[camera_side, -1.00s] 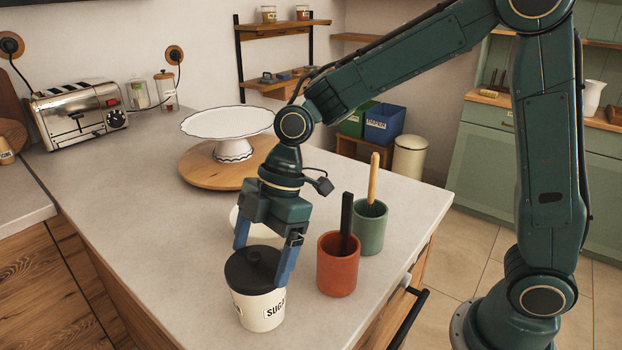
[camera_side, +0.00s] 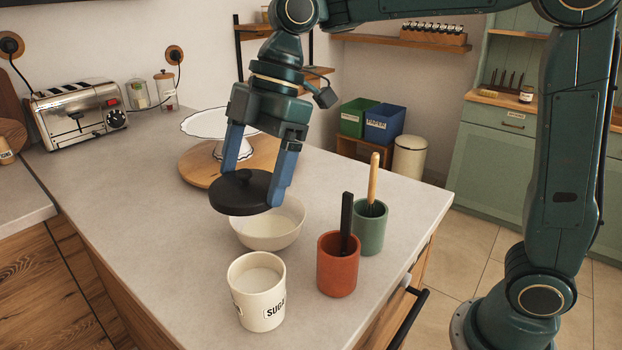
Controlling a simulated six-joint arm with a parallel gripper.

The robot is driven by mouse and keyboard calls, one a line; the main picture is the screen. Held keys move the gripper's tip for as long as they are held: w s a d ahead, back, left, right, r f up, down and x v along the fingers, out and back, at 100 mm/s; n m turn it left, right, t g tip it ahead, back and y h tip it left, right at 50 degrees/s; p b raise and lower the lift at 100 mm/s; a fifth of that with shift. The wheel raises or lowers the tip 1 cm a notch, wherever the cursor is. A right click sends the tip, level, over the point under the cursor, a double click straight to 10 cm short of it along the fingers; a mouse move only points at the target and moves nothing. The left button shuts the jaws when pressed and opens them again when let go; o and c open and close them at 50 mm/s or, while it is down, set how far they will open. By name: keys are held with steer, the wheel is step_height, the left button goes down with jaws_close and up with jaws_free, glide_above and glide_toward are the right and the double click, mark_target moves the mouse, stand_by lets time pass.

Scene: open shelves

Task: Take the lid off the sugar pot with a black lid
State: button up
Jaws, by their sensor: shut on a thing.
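The cream sugar pot (camera_side: 257,300) stands upright at the near end of the counter, its label partly readable as "SUGA". Its top is open and white contents show inside. My gripper (camera_side: 255,185) is shut on the black lid (camera_side: 240,195), with one blue finger at each side of it. The lid is held in the air, clear of the pot, above and slightly behind it. It hangs in front of a cream bowl (camera_side: 270,238) and hides part of that bowl.
A terracotta cup (camera_side: 338,272) with a black-handled tool and a green cup (camera_side: 370,232) with a wooden-handled whisk stand right of the pot. A white cake stand (camera_side: 195,126) on a round wooden board (camera_side: 200,172) is behind. The counter (camera_side: 140,215) left of the pot is clear.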

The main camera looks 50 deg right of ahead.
steer(key=shift+r, duration=2.8)
steer(key=shift+w, duration=0.1)
steer(key=shift+w+d+f+m, duration=0.2)
steer(key=shift+w+d+m, duration=0.05)
steer(key=shift+w+m, duration=0.15)
steer(key=w+d+f+m+t, duration=0.2)
steer(key=w+d+m, duration=0.3)
steer(key=w+d, duration=0.1)
steer(key=m+t+h, duration=0.2)
steer(key=m+h, duration=0.3)
steer(key=m, duration=0.8)
glide_above(317, 202)
steer(key=s, duration=0.1)
step_height(317, 202, down, 8)
steer(key=shift+f, duration=9.95)
steer(key=shift+s+f, duration=0.1)
steer(key=shift+f, duration=0.05)
